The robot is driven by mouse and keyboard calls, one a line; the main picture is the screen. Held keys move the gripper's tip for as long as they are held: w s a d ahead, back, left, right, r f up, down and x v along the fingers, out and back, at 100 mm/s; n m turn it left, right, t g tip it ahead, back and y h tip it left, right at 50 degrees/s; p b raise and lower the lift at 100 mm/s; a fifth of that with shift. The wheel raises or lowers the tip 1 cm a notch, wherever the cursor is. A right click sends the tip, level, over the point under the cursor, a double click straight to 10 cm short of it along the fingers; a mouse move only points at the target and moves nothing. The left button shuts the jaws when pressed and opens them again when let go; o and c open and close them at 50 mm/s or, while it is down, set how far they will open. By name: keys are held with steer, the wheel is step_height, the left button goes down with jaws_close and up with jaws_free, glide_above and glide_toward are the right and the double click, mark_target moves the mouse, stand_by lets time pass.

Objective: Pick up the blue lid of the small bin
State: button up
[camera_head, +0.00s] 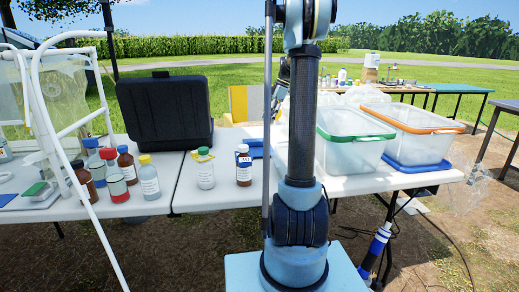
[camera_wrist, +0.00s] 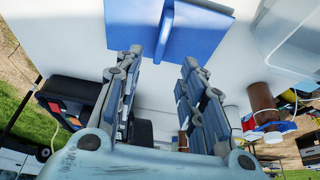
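A blue lid (camera_wrist: 205,30) with a raised ridge across it lies flat on the white table at the top of the wrist view. In the head view, a blue piece (camera_head: 254,143) that looks like the same lid shows behind the white-capped brown bottle, partly hidden by my arm. My gripper (camera_wrist: 162,58) is open and empty. Its two fingers are apart and point towards the lid, with the ridge roughly between their tips in the picture. I cannot tell the height left between fingertips and lid. In the head view my gripper is mostly hidden behind my arm.
A white-capped brown bottle (camera_head: 243,168) and a yellow-and-green-capped bottle (camera_head: 205,171) stand near the front edge. A black case (camera_head: 165,110) is at left. Clear bins with green (camera_head: 350,135) and orange (camera_head: 415,122) rims stand at right, one on a blue lid (camera_head: 432,191).

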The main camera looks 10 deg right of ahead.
glide_toward(258, 145)
steer(key=shift+w+a+f, duration=0.45)
steer(key=shift+w+a, duration=0.15)
steer(key=shift+x, duration=2.95)
steer(key=shift+s+d+f, duration=0.15)
jaws_close()
